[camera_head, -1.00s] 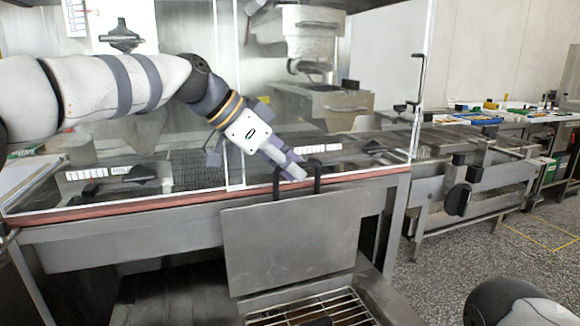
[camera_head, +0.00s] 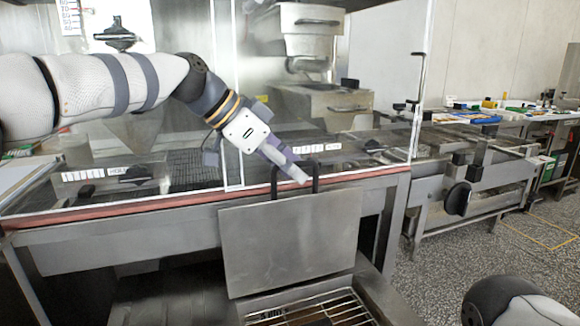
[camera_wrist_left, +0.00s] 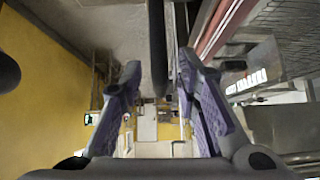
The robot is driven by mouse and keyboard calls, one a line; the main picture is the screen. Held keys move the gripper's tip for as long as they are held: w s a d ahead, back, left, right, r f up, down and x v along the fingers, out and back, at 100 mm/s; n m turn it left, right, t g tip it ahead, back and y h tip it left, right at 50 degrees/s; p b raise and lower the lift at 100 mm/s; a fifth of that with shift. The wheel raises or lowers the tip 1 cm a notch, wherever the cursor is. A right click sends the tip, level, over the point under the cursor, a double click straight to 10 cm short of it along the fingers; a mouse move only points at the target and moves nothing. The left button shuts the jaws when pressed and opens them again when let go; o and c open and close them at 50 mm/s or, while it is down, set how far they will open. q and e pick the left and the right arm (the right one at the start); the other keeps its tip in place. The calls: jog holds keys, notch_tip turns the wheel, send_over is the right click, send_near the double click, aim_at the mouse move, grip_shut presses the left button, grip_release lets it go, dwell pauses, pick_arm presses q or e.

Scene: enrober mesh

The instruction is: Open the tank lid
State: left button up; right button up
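The tank lid (camera_head: 290,248) is a flat grey metal panel standing raised and steeply tilted in the head view. A dark handle with two posts (camera_head: 316,178) rises at its top edge. Below it the tank shows a wire rack (camera_head: 318,308) inside. My left gripper (camera_head: 303,178) is at the handle, its fingertips between the two posts. In the left wrist view its purple fingers (camera_wrist_left: 158,70) are spread apart, with a dark bar (camera_wrist_left: 158,45) showing between and beyond them. Contact with the handle is unclear. My right gripper is out of view.
A machine with a clear guard (camera_head: 150,160) and a reddish front rail (camera_head: 130,208) stands just behind the lid. A conveyor frame with a black knob (camera_head: 457,199) is to the right. The speckled floor (camera_head: 480,255) there is open.

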pick_arm(q)
jog(key=v, duration=1.2)
jog(key=shift+d, duration=0.1)
